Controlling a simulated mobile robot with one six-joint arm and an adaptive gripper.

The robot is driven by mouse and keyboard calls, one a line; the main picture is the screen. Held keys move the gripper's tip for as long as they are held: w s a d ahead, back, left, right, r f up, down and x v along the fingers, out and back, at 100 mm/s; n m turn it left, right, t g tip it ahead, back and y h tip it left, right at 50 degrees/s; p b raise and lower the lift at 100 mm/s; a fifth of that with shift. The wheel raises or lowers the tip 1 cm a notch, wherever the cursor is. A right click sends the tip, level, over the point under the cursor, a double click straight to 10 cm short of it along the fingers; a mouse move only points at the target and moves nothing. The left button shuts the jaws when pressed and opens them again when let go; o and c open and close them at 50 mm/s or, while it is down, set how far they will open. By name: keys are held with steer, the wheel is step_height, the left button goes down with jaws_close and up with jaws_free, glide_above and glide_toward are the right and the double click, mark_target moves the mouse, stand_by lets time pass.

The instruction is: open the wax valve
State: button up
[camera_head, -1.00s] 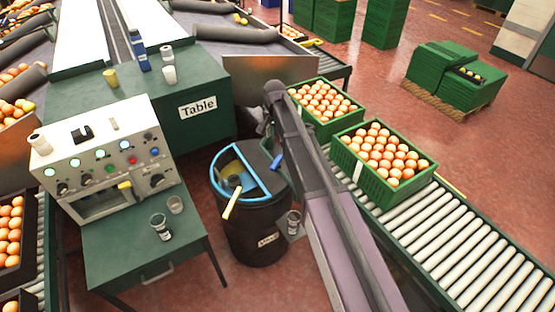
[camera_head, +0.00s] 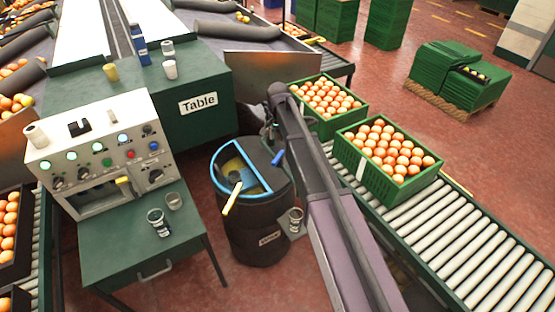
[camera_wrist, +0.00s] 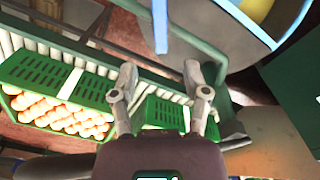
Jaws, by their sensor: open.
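A black barrel (camera_head: 245,226) with a blue rim (camera_head: 217,165) stands on the floor right of the green table. In the head view my arm mostly hides my gripper.
Green crates of oranges (camera_head: 360,172) stand on the roller conveyor (camera_head: 440,235) to the right. A control panel (camera_head: 95,150) and cups (camera_head: 160,222) are on the left. A glass (camera_head: 295,218) is beside the barrel. Open red floor lies behind the conveyor.

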mark_target(278, 156)
steer(key=shift+f+b, duration=4.45)
steer(key=shift+f, duration=0.3)
